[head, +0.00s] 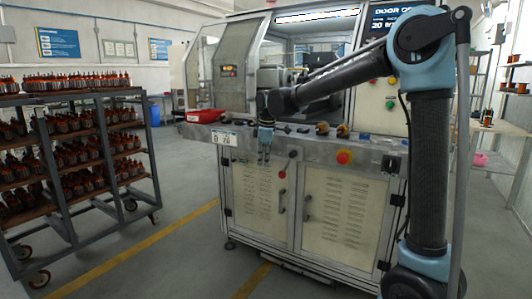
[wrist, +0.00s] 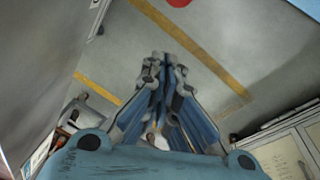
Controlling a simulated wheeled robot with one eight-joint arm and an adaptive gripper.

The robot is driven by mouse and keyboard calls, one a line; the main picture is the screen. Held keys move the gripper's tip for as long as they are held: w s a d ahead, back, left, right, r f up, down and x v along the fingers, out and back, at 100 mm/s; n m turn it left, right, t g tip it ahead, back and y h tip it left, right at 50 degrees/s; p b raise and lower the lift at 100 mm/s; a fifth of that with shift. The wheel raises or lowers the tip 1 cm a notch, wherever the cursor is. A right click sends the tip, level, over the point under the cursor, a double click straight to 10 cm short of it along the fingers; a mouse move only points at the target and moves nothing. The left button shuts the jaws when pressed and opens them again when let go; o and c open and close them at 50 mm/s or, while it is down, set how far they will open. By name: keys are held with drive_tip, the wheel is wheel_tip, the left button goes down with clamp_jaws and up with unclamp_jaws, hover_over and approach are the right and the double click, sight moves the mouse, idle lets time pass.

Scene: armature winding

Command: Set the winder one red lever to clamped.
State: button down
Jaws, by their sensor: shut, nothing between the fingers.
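The winder (head: 330,215) is a large pale machine cabinet with an enclosed upper section. A lever with a red knob (head: 283,174) is on its front, below the shelf edge; its rod slants up and right to a dark pivot (head: 292,154). My gripper (head: 264,161) hangs pointing down in front of the shelf edge, left of the red knob and slightly higher. In the wrist view my gripper (wrist: 164,62) is shut and empty over the floor. A red round shape (wrist: 179,2), possibly the knob, is cut off at that view's top edge, apart from the fingers.
A red emergency button (head: 344,157) is right of the lever. Door handles (head: 281,201) stick out below. A red bin (head: 205,115) and small parts sit on the shelf (head: 225,130). A loaded rack (head: 75,160) stands left; floor (head: 190,240) between is clear.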

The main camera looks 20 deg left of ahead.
sight(287, 165)
drive_tip(key=shift+w+d+f, duration=0.25)
drive_tip(key=shift+d+f, duration=0.5)
drive_tip(key=shift+d, duration=0.15)
drive_tip(key=shift+w+d+f, duration=0.2)
drive_tip(key=shift+d+f, duration=0.5)
drive_tip(key=shift+d, duration=0.2)
